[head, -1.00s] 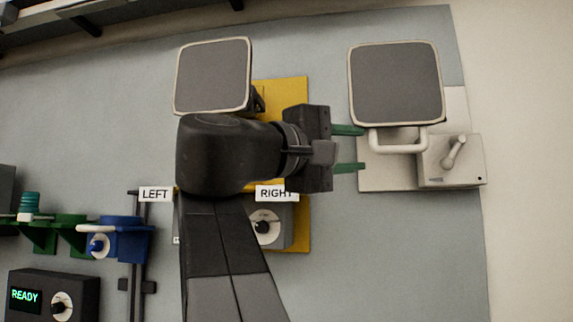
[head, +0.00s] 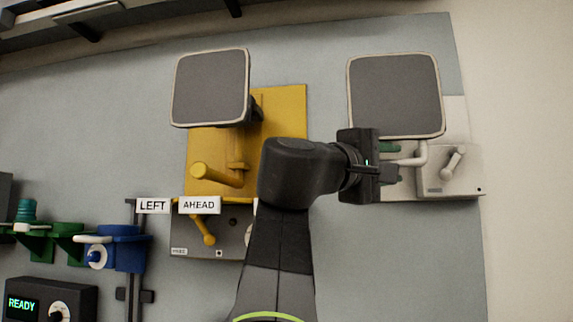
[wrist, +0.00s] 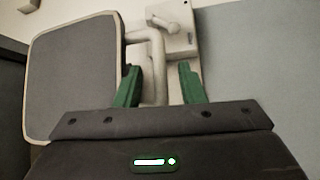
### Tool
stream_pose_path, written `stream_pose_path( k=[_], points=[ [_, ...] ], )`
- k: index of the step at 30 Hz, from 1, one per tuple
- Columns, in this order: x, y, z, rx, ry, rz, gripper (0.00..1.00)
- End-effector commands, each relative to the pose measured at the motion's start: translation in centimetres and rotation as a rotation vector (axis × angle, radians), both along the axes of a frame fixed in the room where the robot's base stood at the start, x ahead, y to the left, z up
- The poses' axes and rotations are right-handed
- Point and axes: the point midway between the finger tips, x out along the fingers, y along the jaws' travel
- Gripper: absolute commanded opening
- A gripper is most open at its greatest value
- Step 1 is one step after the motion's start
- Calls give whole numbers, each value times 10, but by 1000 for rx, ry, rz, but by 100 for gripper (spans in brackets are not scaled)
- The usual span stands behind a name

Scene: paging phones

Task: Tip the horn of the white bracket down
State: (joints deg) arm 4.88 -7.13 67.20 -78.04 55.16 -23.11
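The white bracket (head: 458,130) is on the grey wall panel at the right. Its horn has a square dark grey face with a pale rim (head: 395,95), and fills the left of the wrist view (wrist: 72,78). A white bar handle (head: 421,153) sits below the horn; it also shows in the wrist view (wrist: 160,65). My gripper (head: 390,162) is at the handle's left end. In the wrist view its green fingers (wrist: 160,82) are apart, with the handle bar in the gap between them. I cannot tell whether either finger touches it.
A white box with a small lever (head: 450,165) is right of the handle. A yellow bracket (head: 280,110) with a similar horn (head: 211,88) stands left of my arm. LEFT (head: 153,206) and AHEAD (head: 199,205) signs are below it. Bare panel lies beneath the white box.

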Motion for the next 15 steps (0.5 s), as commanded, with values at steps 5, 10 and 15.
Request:
stream_pose_path(
  k=[5,10,15],
  points=[
    [9,-16,4,0,1,-3,36],
    [14,-24,4,0,1,-2,36],
    [15,-26,4,-1,-1,0,36]
  ],
)
